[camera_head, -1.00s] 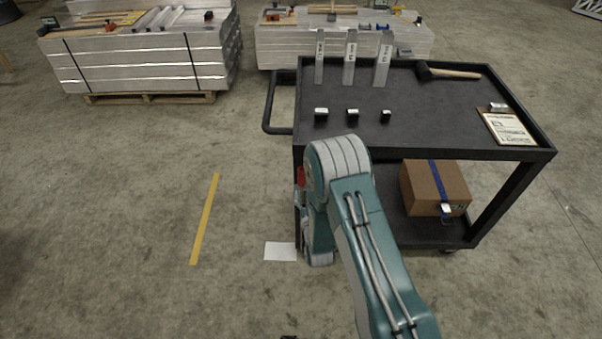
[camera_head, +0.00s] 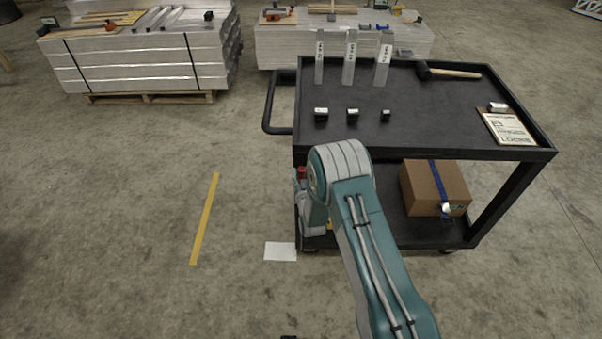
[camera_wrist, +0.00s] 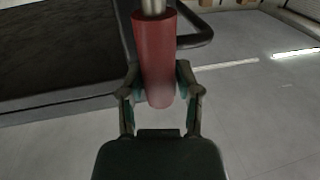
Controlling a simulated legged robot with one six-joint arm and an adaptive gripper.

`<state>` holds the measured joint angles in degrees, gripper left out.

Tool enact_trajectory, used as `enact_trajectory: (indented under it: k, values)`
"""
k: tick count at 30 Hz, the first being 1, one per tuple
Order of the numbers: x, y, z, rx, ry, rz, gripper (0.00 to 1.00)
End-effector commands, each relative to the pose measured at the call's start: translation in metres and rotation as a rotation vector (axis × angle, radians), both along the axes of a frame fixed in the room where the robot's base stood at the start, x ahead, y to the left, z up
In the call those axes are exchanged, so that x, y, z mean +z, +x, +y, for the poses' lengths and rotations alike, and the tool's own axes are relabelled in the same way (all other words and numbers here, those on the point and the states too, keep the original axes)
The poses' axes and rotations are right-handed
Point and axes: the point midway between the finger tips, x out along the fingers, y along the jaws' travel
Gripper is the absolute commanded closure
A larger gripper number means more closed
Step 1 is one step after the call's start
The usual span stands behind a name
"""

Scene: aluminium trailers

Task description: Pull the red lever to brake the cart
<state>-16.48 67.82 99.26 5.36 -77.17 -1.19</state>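The red lever (camera_head: 301,172) is at the front left corner of the black cart (camera_head: 425,105), largely hidden behind my arm in the head view. In the wrist view the lever (camera_wrist: 155,60) is a red cylinder on a metal rod, with its free end towards my palm. My gripper (camera_wrist: 160,80) has one finger on each side of the red grip. The fingertips look very close to it, but firm contact cannot be made out. In the head view my gripper (camera_head: 303,195) is mostly hidden by my wrist, beside the cart's left side.
The cart's push handle (camera_head: 270,110) sticks out left. Its top carries metal bars, small blocks, a mallet (camera_head: 450,72) and a clipboard (camera_head: 508,127). A cardboard box (camera_head: 425,188) is on the lower shelf. The floor left, with a yellow line (camera_head: 204,220), is clear.

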Motion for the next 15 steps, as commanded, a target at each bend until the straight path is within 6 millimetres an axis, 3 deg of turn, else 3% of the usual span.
enact_trajectory:
  k: [15]
  values:
    - [-0.0003, 0.0006, -0.0077, -0.002, 0.045, -0.001, 1.00]
